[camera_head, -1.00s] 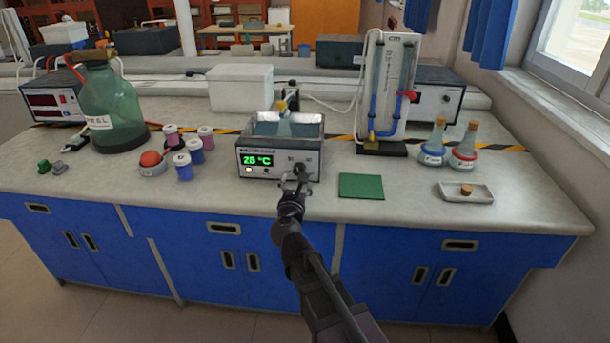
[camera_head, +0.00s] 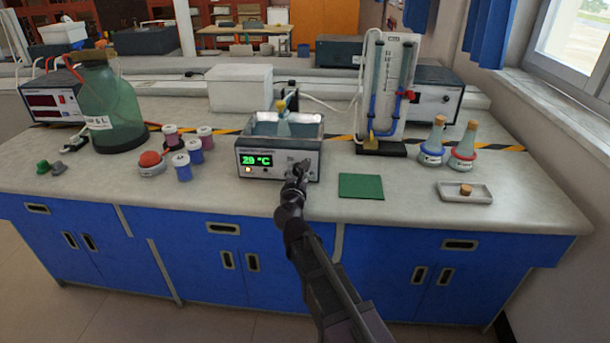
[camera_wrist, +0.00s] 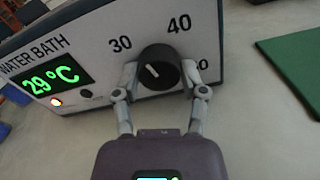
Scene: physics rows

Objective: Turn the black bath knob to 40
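The water bath (camera_head: 279,143) stands on the bench with a green display that reads 29 °C. Its black knob (camera_wrist: 158,68) is on the front panel, with 30 printed at its upper left and 40 above it to the right. A third number at its right is partly hidden by a finger. The knob's white mark points to the upper left, nearer the 30 than the 40. My gripper (camera_wrist: 159,70) has one finger on each side of the knob and appears closed on it. In the head view, my gripper (camera_head: 298,174) covers the knob.
A green mat (camera_head: 361,187) lies to the right of the bath. Several lidded jars (camera_head: 182,167) and a red-topped item (camera_head: 150,161) are to its left. A glass apparatus (camera_head: 389,90) stands behind right. The bench front near the bath is clear.

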